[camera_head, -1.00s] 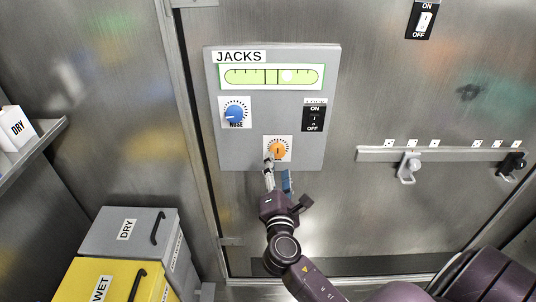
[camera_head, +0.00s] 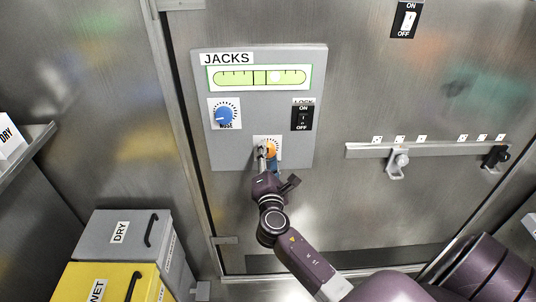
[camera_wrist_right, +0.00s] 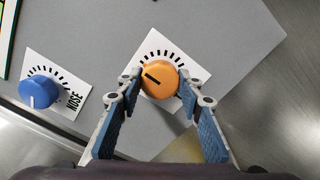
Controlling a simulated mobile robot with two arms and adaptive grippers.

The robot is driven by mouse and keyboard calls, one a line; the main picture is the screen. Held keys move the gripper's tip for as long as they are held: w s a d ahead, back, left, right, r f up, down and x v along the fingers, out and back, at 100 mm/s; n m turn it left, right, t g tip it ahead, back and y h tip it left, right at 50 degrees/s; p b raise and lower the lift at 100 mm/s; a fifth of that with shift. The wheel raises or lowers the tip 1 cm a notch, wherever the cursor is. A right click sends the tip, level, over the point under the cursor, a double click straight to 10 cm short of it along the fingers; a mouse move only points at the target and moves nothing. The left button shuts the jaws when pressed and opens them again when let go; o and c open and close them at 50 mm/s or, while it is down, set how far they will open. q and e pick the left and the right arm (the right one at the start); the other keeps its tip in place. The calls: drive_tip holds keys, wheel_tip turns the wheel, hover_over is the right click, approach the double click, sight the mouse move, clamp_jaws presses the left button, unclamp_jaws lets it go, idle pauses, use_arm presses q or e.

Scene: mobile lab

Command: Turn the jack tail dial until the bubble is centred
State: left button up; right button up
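The grey JACKS panel (camera_head: 262,134) is on the metal wall. Its green level vial (camera_head: 235,78) has a pale bubble (camera_head: 276,76) just right of the two centre lines. The orange dial (camera_head: 271,150) is low on the panel, partly hidden by my right gripper (camera_head: 263,152). In the right wrist view, the orange dial (camera_wrist_right: 160,81) sits between the two fingertips of my right gripper (camera_wrist_right: 161,84), its dark mark pointing to the upper left. The fingers are apart, one on each side and very close to the dial; firm contact cannot be made out. My left gripper is out of view.
A blue NOSE dial (camera_head: 224,115) is at the panel's left, also in the right wrist view (camera_wrist_right: 39,92). A LOCK switch (camera_head: 302,117) is at its right. A hook rail (camera_head: 430,150) is farther right. Grey (camera_head: 143,225) and yellow (camera_head: 120,281) boxes stand lower left.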

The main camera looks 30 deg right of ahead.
drive_tip(key=c, duration=0.4)
drive_tip(key=shift+o, duration=0.2)
drive_tip(key=shift+f+m+b, duration=0.1)
drive_tip(key=shift+m+b, duration=4.85)
drive_tip(key=shift+m, duration=2.35)
drive_tip(key=o, duration=1.1)
